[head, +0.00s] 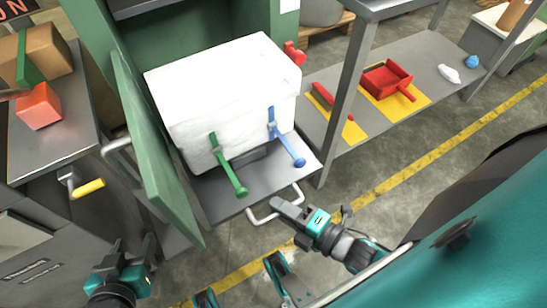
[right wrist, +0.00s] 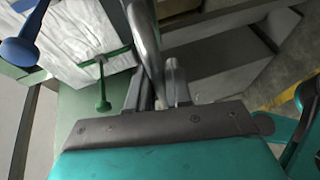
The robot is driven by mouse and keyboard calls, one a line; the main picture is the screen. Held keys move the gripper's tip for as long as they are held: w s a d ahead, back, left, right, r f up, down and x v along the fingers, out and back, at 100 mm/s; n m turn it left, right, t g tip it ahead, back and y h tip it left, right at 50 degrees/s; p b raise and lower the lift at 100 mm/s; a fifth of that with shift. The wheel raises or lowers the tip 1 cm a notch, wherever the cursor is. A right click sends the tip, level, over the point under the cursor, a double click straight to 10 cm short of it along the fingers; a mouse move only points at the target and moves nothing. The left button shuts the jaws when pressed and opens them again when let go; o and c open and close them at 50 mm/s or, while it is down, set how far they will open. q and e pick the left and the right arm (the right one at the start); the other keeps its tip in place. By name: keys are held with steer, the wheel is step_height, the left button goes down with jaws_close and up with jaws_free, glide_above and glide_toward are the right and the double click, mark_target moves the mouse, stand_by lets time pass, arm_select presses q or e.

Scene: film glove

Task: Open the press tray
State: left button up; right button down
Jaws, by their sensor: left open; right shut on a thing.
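The press tray (head: 235,196) is a grey plate that sticks out from the green press (head: 215,25), with a large white block (head: 225,95) on it. A pale bar handle (head: 262,217) is on its front edge. My right gripper (head: 285,208) is at this handle; in the right wrist view its fingers (right wrist: 162,88) are shut on the handle bar (right wrist: 146,42). My left gripper (head: 134,252) is open and empty at the lower left, apart from the tray. A green lever (head: 228,168) and a blue lever (head: 287,142) stand at the block's front.
The green press door (head: 150,150) stands open left of the tray. A grey bench (head: 65,130) with an orange box (head: 38,106) is at the left. A shelf (head: 425,80) at the right holds a red pan (head: 387,78). Floor shows in front of the tray.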

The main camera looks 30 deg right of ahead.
steer(key=shift+s, duration=0.55)
steer(key=c, duration=1.1)
jaws_free()
steer(key=p+v, duration=0.1)
steer(key=v, duration=1.2)
steer(key=shift+r+p, duration=0.1)
steer(key=shift+p, duration=0.2)
